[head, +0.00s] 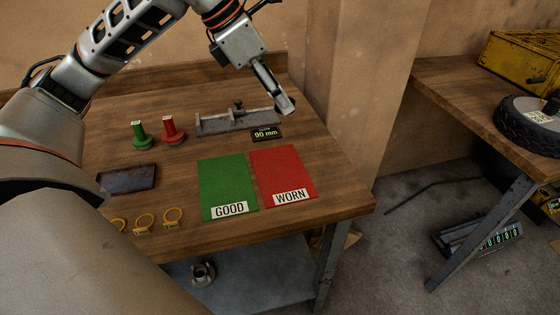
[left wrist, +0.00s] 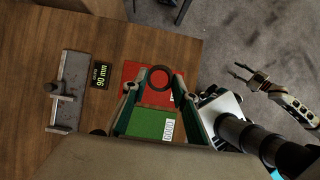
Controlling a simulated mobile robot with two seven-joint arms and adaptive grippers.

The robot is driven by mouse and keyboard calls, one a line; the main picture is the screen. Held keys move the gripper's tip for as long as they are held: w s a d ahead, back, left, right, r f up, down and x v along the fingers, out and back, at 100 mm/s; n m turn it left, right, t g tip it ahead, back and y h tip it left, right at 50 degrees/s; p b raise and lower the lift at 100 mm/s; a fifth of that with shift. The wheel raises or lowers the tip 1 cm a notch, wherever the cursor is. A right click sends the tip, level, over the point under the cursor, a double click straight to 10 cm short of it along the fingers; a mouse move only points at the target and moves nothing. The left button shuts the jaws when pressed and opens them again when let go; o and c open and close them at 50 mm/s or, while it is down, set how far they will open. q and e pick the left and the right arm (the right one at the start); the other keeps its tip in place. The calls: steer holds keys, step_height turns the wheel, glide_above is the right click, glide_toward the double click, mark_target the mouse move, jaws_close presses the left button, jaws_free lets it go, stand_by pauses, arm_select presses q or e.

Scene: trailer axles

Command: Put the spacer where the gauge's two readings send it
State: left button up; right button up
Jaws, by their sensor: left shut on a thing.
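My left gripper (head: 287,106) is shut on a dark ring, the spacer (left wrist: 160,78), held between its fingertips above the bench. In the wrist view the ring overlaps the red WORN mat. The green GOOD mat (head: 226,183) and the red WORN mat (head: 283,172) lie side by side. The grey gauge (head: 220,122) lies behind them, with a small display (head: 266,134) reading 90 mm; the smaller line above is too small to read. My right gripper (left wrist: 238,70) is open and empty, over the floor in the wrist view, and outside the head view.
Green (head: 140,133) and red (head: 171,128) flanged posts stand left of the gauge. A second bench (head: 450,95) at right holds a wheel (head: 532,124) and yellow box.

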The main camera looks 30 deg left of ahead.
arm_select(q)
steer(key=a+r+n, duration=0.2)
steer(key=y+b, duration=0.1)
steer(key=b, duration=0.1)
glide_above(281, 167)
steer(key=s, duration=0.2)
step_height(281, 167, down, 9)
steer(key=f, duration=0.2)
steer(key=f+b, duration=0.1)
steer(key=f, duration=0.1)
steer(key=f+b, duration=0.1)
steer(key=f, duration=0.1)
steer(key=shift+w+a+f, duration=0.15)
steer(key=shift+a+f, duration=0.2)
steer(key=shift+a, duration=0.05)
step_height(281, 167, down, 4)
steer(key=shift+f+b, duration=0.1)
steer(key=shift+b, duration=0.25)
steer(key=shift+f+t, duration=0.2)
steer(key=shift+t, duration=0.1)
steer(key=shift+f, duration=0.1)
steer(key=o, duration=1.2)
arm_select(e)
steer(key=f, duration=0.2)
steer(key=w+f, duration=0.1)
steer(key=shift+d+f, duration=0.3)
steer(key=shift+d, duration=0.05)
